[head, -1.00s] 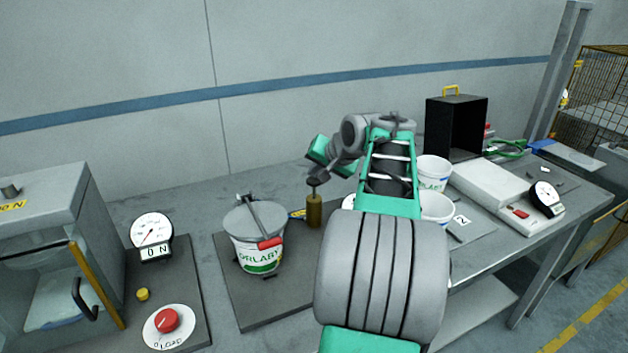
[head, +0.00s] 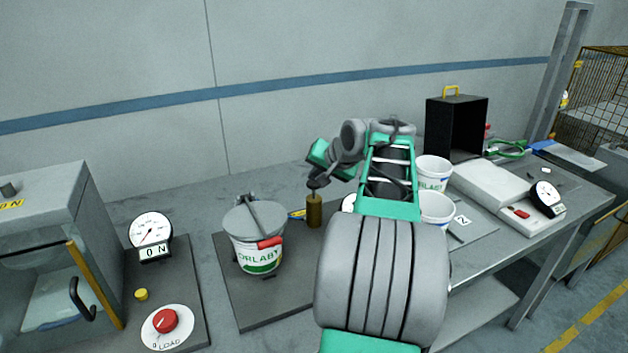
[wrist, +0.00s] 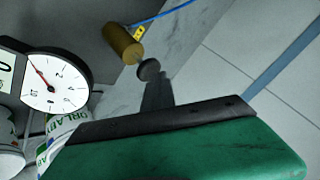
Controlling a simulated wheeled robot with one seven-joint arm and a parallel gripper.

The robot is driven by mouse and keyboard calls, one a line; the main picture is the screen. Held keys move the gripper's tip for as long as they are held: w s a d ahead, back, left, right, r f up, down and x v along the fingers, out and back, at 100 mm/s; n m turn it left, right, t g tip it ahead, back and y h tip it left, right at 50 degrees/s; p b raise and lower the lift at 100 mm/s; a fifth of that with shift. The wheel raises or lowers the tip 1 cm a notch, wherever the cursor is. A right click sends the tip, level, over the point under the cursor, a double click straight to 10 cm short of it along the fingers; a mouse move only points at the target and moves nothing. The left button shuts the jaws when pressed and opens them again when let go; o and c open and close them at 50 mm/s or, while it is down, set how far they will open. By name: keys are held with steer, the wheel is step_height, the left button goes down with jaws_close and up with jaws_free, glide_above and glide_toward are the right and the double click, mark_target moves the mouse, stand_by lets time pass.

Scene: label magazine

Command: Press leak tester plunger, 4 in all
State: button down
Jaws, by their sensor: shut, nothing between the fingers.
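The leak tester plunger is a dark knob (wrist: 149,69) on a thin rod above an upright brass cylinder (head: 314,211). The cylinder also shows in the wrist view (wrist: 122,42). It stands on a dark base plate (head: 282,312), right of a lidded white bucket (head: 258,252) under a grey clamp arm with a red grip. My gripper (head: 319,178) is shut and empty, its fingertips (wrist: 154,82) at the knob in the wrist view. I cannot tell whether they touch it. A dial gauge (wrist: 50,83) shows a red needle; its digital readout is mostly cut off.
At left are a press cabinet (head: 45,250), a 0 N gauge (head: 150,232) and a red LOAD knob (head: 166,321). White buckets (head: 433,172), a black box (head: 456,128) and a scale (head: 492,190) stand right of my arm. The bench behind the plunger is clear.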

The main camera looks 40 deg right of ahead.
mark_target(316, 184)
steer(key=shift+f+b, duration=0.75)
steer(key=shift+f, duration=0.6)
stand_by(0.6)
steer(key=shift+r, duration=0.15)
steer(key=shift+r+p, duration=2.05)
steer(key=shift+r, duration=0.2)
steer(key=shift+r, duration=0.1)
step_height(316, 184, up, 5)
steer(key=p, duration=0.4)
stand_by(1.2)
